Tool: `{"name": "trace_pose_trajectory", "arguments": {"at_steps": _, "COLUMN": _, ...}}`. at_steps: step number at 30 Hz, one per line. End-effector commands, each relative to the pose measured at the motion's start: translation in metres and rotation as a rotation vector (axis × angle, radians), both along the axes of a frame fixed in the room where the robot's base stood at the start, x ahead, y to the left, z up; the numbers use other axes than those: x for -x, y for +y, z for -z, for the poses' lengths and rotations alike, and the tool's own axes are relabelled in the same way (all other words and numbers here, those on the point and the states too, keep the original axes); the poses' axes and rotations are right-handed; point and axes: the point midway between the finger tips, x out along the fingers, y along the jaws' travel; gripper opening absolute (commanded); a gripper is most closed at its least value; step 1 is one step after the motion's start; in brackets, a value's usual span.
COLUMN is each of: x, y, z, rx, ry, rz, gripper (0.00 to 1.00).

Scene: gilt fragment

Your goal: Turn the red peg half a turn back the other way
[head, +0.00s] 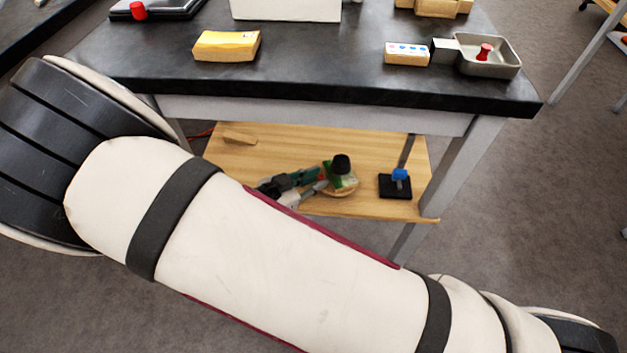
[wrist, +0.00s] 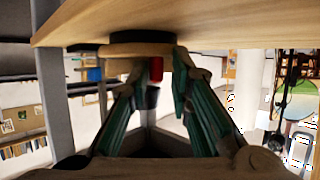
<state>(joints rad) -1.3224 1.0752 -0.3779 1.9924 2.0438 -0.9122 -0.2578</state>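My gripper (wrist: 161,68) has one green finger on each side of the peg; a gap shows on the right, and contact on the left is unclear. In the head view my gripper (head: 290,182) is over the lower wooden shelf, partly behind my arm.
A blue-topped peg (head: 400,174) stands on a black base right of my gripper. A wooden block (head: 239,139) lies back left on the shelf. Above is the black tabletop (head: 320,75), with a metal tray (head: 512,65) holding a small red piece (head: 485,51). A table leg (head: 452,165) stands right.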

Motion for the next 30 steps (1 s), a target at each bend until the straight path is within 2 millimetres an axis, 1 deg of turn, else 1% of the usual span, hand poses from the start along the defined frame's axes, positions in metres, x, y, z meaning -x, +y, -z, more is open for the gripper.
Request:
{"name": "trace_pose_trajectory", "arguments": {"at_steps": 3, "x": 0.000, "y": 0.000, "z": 0.000, "rx": 0.000, "ry": 0.000, "rz": 0.000, "gripper": 0.20}}
{"name": "trace_pose_trajectory", "arguments": {"at_steps": 4, "x": 0.000, "y": 0.000, "z": 0.000, "rx": 0.000, "ry": 0.000, "rz": 0.000, "gripper": 0.17}}
{"name": "trace_pose_trajectory", "arguments": {"at_steps": 5, "x": 0.000, "y": 0.000, "z": 0.000, "rx": 0.000, "ry": 0.000, "rz": 0.000, "gripper": 0.10}}
{"name": "trace_pose_trajectory", "arguments": {"at_steps": 6, "x": 0.000, "y": 0.000, "z": 0.000, "rx": 0.000, "ry": 0.000, "rz": 0.000, "gripper": 0.01}}
{"name": "trace_pose_trajectory", "arguments": {"at_steps": 7, "x": 0.000, "y": 0.000, "z": 0.000, "rx": 0.000, "ry": 0.000, "rz": 0.000, "gripper": 0.00}}
{"name": "trace_pose_trajectory", "arguments": {"at_steps": 17, "x": -0.001, "y": 0.001, "z": 0.000, "rx": -0.002, "ry": 0.000, "rz": 0.017, "gripper": 0.00}}
{"name": "trace_pose_trajectory", "arguments": {"at_steps": 20, "x": -0.005, "y": 0.002, "z": 0.000, "rx": -0.004, "ry": -0.002, "rz": 0.061, "gripper": 0.00}}
{"name": "trace_pose_trajectory", "arguments": {"at_steps": 30, "x": -0.019, "y": 0.006, "z": 0.002, "rx": -0.005, "ry": 0.000, "rz": 0.306, "gripper": 0.00}}
